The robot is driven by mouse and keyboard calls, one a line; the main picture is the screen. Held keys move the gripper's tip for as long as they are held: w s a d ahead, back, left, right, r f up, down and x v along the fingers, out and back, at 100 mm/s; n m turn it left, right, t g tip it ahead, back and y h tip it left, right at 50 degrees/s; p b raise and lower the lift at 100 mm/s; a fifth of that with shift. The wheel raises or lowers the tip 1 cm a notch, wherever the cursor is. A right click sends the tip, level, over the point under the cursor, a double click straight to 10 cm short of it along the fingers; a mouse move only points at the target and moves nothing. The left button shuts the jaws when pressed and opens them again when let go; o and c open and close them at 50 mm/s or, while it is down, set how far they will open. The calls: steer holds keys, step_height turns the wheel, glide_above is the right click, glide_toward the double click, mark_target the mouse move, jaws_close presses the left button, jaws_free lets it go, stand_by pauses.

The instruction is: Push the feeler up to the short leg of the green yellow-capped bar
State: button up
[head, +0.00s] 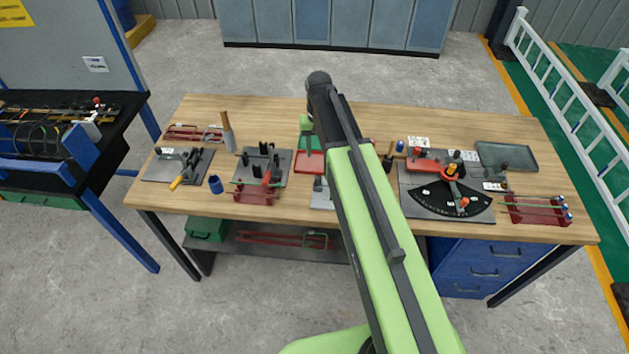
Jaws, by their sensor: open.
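My arm crosses the middle of the head view, and my gripper does not show in it. A thin green bar (245,183) lies across a red stand in front of a dark pegged plate (272,160), left of my arm. Another thin green bar (530,204) rests on a red stand at the right end of the bench, with blue pieces at its end. I cannot make out a yellow cap or a short leg on either bar. A dark fan-shaped dial (447,203) with orange and yellow knobs stands right of my arm. I cannot tell which part is the feeler.
The wooden bench (480,122) also holds a grey plate with a yellow-ended handle (175,183), a blue cup (215,184), a red tray (308,162) and a grey tray (507,156). A black table (70,105) stands left. My arm hides the bench's middle.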

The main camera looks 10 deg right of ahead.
mark_target(318, 176)
step_height(318, 176, down, 14)
steer(key=b, duration=1.2)
steer(key=shift+r, duration=0.25)
jaws_close()
